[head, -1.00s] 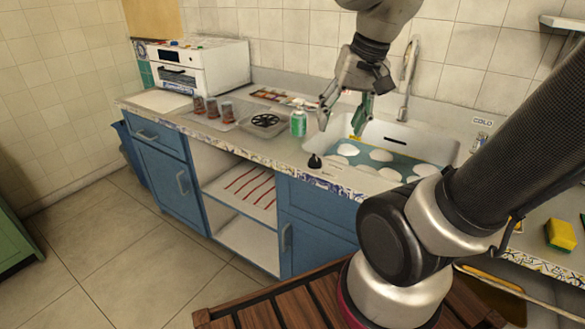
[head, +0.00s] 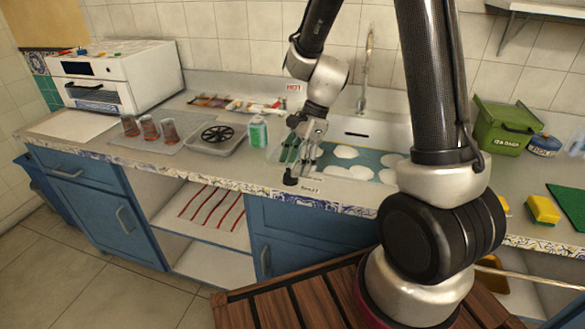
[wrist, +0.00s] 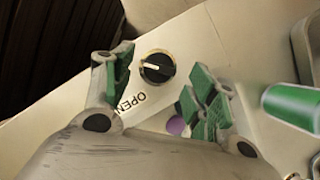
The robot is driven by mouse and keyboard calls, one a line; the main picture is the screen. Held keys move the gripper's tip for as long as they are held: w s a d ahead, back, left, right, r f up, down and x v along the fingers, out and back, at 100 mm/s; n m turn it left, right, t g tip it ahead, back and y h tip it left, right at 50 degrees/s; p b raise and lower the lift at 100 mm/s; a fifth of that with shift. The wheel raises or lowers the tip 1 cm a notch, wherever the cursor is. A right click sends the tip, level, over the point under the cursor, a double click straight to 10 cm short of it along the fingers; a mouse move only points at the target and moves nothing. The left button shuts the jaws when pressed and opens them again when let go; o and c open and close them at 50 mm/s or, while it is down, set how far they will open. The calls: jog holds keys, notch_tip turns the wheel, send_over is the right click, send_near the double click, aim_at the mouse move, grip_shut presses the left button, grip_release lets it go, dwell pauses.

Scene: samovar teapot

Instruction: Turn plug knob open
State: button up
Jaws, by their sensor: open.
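The plug knob (wrist: 157,67) is a round black knob with a white pointer line, set in the pale counter by the sink. Its pointer points left in the wrist view, and the word OPEN (wrist: 131,104) is printed below it and to the left. The knob also shows as a small dark shape (head: 290,180) at the counter's front edge in the head view. My gripper (wrist: 162,85) is open, with green-padded fingers on either side of the knob's line of view. It points down from above and I see no contact with the knob. My gripper also shows in the head view (head: 297,158).
The sink (head: 375,139) with white dishes (head: 345,152) lies to the right of my gripper. A green bottle (head: 258,131) stands close on its left. Farther left are a drain tray (head: 216,136), glasses (head: 150,128) and a white oven (head: 120,75).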

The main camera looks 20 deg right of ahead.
jog(key=shift+x, duration=1.05)
jog(key=c, duration=1)
jog(key=shift+c, duration=0.2)
jog(key=shift+n, duration=0.5)
jog(key=n, duration=0.2)
jog(key=n+g+h, duration=0.1)
jog(key=shift+a+n+g, duration=0.15)
jog(key=shift+n+g, duration=0.15)
jog(key=shift+n, duration=0.1)
jog(key=n+g+h, duration=0.1)
jog(key=n, duration=0.3)
jog(key=shift+w+n, duration=0.15)
jog(key=shift+n, duration=0.15)
jog(key=n, duration=0.2)
jog(key=n+g+h, duration=0.1)
jog(key=n, duration=0.1)
jog(key=shift+a+h, duration=0.15)
jog(key=shift+h, duration=0.15)
jog(key=shift+n+h, duration=0.8)
jog(key=shift+n, duration=1.4)
